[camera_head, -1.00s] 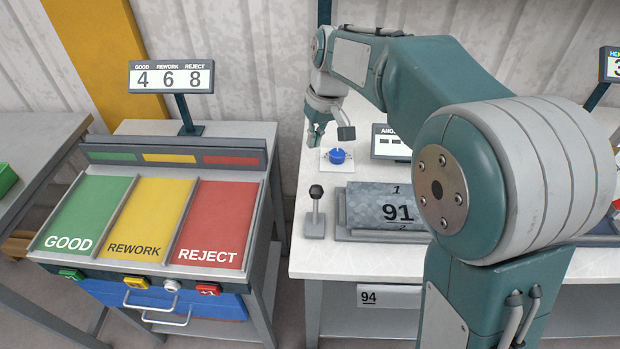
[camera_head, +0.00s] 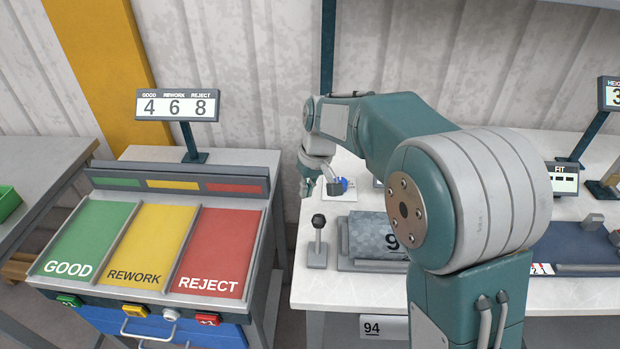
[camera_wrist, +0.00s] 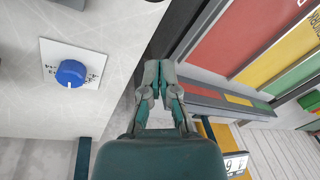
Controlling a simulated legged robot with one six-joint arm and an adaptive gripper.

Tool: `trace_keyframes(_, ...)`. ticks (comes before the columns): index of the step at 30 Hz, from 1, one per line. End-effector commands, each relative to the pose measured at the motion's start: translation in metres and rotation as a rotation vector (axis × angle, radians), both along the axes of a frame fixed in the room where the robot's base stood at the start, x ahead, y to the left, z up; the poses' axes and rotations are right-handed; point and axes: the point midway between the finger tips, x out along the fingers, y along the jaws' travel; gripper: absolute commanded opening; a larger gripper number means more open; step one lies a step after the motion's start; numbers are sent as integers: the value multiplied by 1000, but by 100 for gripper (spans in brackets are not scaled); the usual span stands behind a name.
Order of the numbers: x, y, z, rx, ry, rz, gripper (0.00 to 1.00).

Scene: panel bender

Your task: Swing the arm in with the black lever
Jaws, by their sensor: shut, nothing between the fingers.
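The black lever (camera_head: 318,221) has a round black knob on a grey stem and stands upright from a small grey base at the left front of the white bench. My gripper (camera_head: 306,188) is shut and empty, above the bench's left edge, a little behind and left of the lever knob in the picture. It is apart from the lever. In the wrist view, my gripper (camera_wrist: 159,72) shows its fingertips together with nothing between them. The lever does not show clearly there. I cannot make out a separate swing arm; my own arm hides part of the bench.
A grey fixture with a mottled plate (camera_head: 370,232) sits right of the lever. A blue knob (camera_wrist: 71,73) on a white plate lies behind it. The sorting stand with green, yellow and red (camera_head: 217,252) panels is at left, across a narrow gap. A counter display (camera_head: 177,105) rises behind it.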

Motion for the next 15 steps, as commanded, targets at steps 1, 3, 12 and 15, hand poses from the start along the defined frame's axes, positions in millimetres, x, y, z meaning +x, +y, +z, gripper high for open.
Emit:
trace_keyframes(1, -1, 2, -10, -1, 4, 1, 0)
trace_keyframes(3, -1, 3, -21, -1, 3, 1, 0)
trace_keyframes(12, -21, -8, -30, 0, -2, -1, 0)
trace_keyframes(15, -28, -13, -28, 1, -1, -1, 0)
